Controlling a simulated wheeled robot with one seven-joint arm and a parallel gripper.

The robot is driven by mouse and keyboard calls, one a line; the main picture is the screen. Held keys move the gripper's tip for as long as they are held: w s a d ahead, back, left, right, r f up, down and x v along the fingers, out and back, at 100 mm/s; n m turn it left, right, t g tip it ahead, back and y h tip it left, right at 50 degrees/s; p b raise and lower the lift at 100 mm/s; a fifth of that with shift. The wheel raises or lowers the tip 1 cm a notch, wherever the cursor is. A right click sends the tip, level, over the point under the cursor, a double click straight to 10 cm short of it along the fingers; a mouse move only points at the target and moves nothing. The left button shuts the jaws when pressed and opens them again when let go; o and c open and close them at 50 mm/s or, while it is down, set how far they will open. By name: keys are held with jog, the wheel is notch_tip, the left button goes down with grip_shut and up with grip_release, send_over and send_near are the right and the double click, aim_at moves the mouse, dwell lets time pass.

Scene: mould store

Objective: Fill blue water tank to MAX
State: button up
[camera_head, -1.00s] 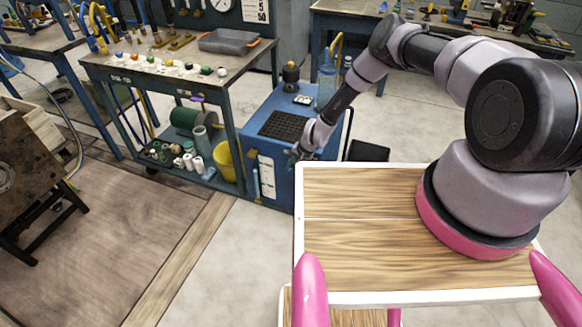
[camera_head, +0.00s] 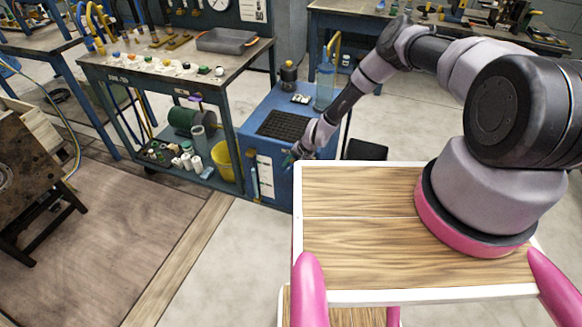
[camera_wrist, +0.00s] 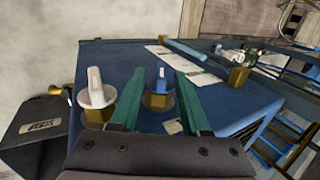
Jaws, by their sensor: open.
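The blue tank cabinet (camera_head: 275,188) stands beyond my wooden-topped base, a white paper label on its front. In the wrist view, its blue face (camera_wrist: 215,105) carries a blue-handled valve (camera_wrist: 161,84) and a white-handled valve (camera_wrist: 96,92), both on brass bodies. A pale blue tube (camera_wrist: 184,47) with brass fittings lies along the same face; its level cannot be read. My gripper (camera_wrist: 158,76) is open, its green fingers on either side of the blue handle; contact cannot be told. In the head view, my gripper (camera_head: 297,152) is small against the cabinet's front right side.
A workbench (camera_head: 130,64) with a grey tray and small fittings stands left of the cabinet. A yellow bucket (camera_head: 224,160) sits on its lower shelf. A black bin (camera_wrist: 38,130) is beside the cabinet. A clear blue bottle (camera_head: 325,85) stands on the cabinet top.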

jog(key=v, duration=1)
jog(key=shift+d+r, duration=0.1)
jog(key=shift+d, duration=0.05)
dwell(6.8)
